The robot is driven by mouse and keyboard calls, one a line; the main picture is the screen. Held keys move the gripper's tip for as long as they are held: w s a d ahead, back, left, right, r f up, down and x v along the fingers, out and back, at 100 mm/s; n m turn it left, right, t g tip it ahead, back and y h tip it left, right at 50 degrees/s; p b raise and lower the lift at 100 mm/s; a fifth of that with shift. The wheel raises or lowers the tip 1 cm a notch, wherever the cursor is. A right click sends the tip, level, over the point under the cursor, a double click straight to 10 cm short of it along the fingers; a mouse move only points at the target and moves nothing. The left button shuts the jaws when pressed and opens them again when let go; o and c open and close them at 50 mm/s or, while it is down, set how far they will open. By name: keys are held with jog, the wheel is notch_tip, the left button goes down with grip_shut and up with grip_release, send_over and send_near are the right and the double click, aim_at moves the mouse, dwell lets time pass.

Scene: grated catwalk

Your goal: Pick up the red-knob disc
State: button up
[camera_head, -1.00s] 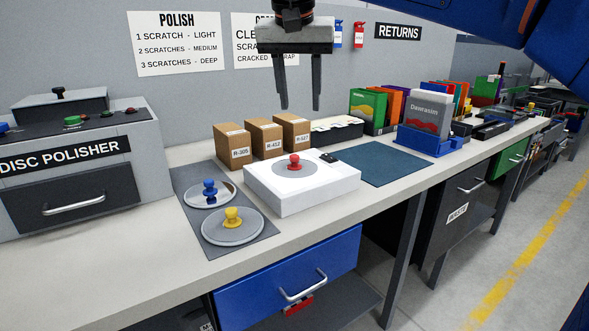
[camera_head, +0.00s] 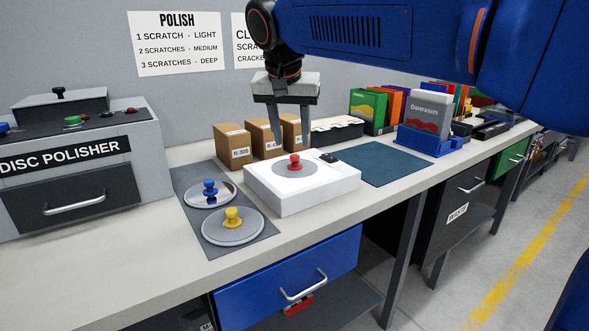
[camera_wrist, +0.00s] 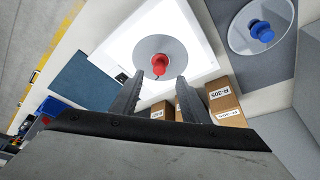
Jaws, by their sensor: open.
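The red-knob disc (camera_head: 294,167) is a grey disc with a red knob, lying on top of a white box (camera_head: 300,196) on the bench. In the wrist view the red knob (camera_wrist: 160,65) stands just beyond my fingertips. My gripper (camera_head: 290,141) is open and empty, pointing down above and slightly behind the red knob. Its fingers show in the wrist view (camera_wrist: 158,85) on either side, apart from the knob. The blue-knob disc (camera_head: 209,194) and the yellow-knob disc (camera_head: 232,226) lie on a grey mat to the left.
Cardboard boxes (camera_head: 232,146) stand close behind the white box, near my gripper. The disc polisher (camera_head: 75,170) is at left. A dark blue mat (camera_head: 383,163) lies bare to the right, with a blue holder (camera_head: 428,143) beyond it. Bench space in front is clear.

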aim_at(295, 156)
jog(key=shift+x, duration=2.85)
jog(key=shift+d, duration=0.1)
jog(key=shift+r, duration=0.1)
grip_shut()
